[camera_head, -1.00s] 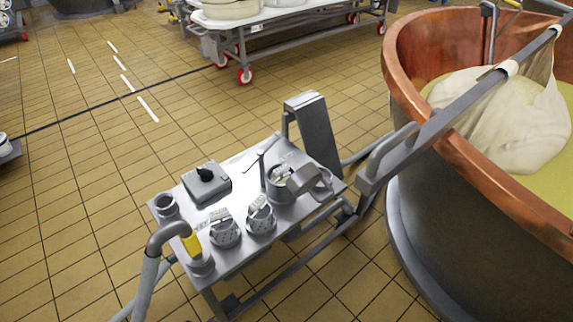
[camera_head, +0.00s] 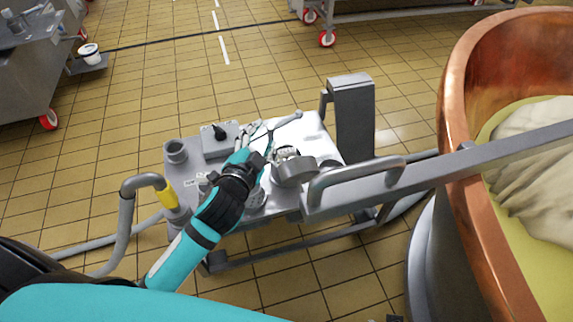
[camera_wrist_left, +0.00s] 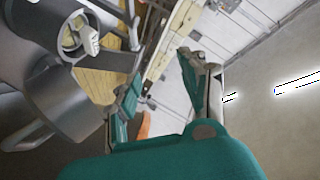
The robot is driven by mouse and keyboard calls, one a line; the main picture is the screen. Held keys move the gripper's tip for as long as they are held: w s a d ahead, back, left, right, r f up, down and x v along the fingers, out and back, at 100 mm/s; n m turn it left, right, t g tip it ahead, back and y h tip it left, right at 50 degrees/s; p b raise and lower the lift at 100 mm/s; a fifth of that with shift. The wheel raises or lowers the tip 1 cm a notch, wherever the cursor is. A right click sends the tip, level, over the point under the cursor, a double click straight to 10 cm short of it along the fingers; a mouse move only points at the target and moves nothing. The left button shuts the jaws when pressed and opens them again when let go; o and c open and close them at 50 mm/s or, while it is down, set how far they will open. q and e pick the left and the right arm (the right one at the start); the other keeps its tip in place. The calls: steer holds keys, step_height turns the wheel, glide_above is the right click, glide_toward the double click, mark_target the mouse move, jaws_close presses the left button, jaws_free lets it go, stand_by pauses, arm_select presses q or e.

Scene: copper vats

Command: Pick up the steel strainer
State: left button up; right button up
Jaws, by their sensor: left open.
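A steel cart (camera_head: 190,185) stands at centre, with steel vessels on its top. A perforated steel cup (camera_head: 255,201), which looks like a strainer, shows partly beside my left forearm; the arm hides most of the cups there. A round steel pot (camera_head: 295,172) with pale contents stands to the right. My left gripper (camera_head: 257,138) is open over the cart's back part, left of and behind the pot. In the left wrist view the open fingers (camera_wrist_left: 157,88) have nothing clearly between them, and a steel vessel (camera_wrist_left: 70,105) is at the left. My right gripper is out of view.
A control box (camera_head: 219,140) and a small steel cup (camera_head: 176,150) stand on the cart's left. A hose with a yellow collar (camera_head: 166,194) rises at its front left. A long steel bar (camera_head: 440,168) runs right over the copper vat (camera_head: 470,150). Tiled floor lies open behind.

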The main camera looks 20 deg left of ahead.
arm_select(q)
steer(key=w+d+r+m+t+h, duration=0.2)
steer(key=d+r+m+h, duration=0.15)
steer(key=r, duration=0.25)
steer(key=w+d+r+m+t+h, duration=0.2)
steer(key=r+m, duration=0.2)
steer(key=r, duration=0.1)
steer(key=s+d+r+m+g+h, duration=0.1)
steer(key=d+r+m+g+h, duration=0.45)
steer(key=d+m+h, duration=0.6)
steer(key=m+g+y, duration=1.2)
steer(key=m+y, duration=0.1)
steer(key=m, duration=0.7)
glide_toward(286, 150)
steer(key=x, duration=0.3)
steer(key=b+x, duration=0.1)
steer(key=shift+s+d+f, duration=0.1)
steer(key=shift+s+f, duration=0.1)
steer(key=shift+f, duration=0.1)
steer(key=shift+w+b+x, duration=0.2)
steer(key=shift+b+x, duration=0.4)
steer(key=shift+x, duration=2.55)
steer(key=shift+r, duration=0.1)
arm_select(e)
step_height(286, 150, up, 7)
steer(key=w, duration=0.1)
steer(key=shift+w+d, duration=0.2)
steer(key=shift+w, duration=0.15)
